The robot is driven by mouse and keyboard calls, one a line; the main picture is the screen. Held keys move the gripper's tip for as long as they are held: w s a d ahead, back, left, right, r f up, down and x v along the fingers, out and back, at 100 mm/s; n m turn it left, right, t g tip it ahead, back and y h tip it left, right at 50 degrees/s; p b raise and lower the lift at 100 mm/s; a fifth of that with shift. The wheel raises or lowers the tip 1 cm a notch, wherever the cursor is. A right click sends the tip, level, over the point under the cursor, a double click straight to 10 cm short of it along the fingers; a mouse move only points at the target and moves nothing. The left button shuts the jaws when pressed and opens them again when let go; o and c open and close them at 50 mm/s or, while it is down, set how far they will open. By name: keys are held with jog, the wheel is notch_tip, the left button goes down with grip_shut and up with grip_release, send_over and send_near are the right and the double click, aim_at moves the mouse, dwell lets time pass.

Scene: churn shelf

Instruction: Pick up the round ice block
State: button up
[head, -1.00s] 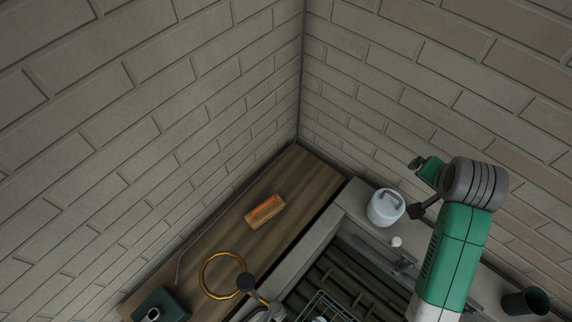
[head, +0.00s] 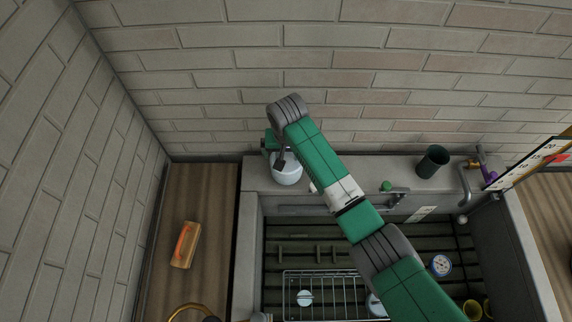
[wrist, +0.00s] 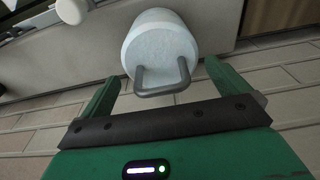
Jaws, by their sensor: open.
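A pale, rounded cylinder with a grey U-shaped handle, which looks like the round ice block (head: 287,174), stands on the ledge behind the sink, near its left corner. In the wrist view the block (wrist: 160,46) is just ahead, its handle (wrist: 163,88) pointing toward me. My gripper (wrist: 161,78) is open, with one green finger on each side of the handle; I see no contact. In the head view my gripper (head: 277,160) is at the block's upper left, partly hidden by my arm.
The sink (head: 252,250) holds a wire rack (head: 318,290) and a round gauge (head: 441,265). A dark cup (head: 432,161) and a tap (head: 464,190) stand on the ledge to the right. The brick wall (head: 400,90) rises close behind.

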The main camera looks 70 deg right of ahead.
jog(key=shift+f, duration=0.95)
jog(key=shift+w+r, duration=0.1)
jog(key=c, duration=1.7)
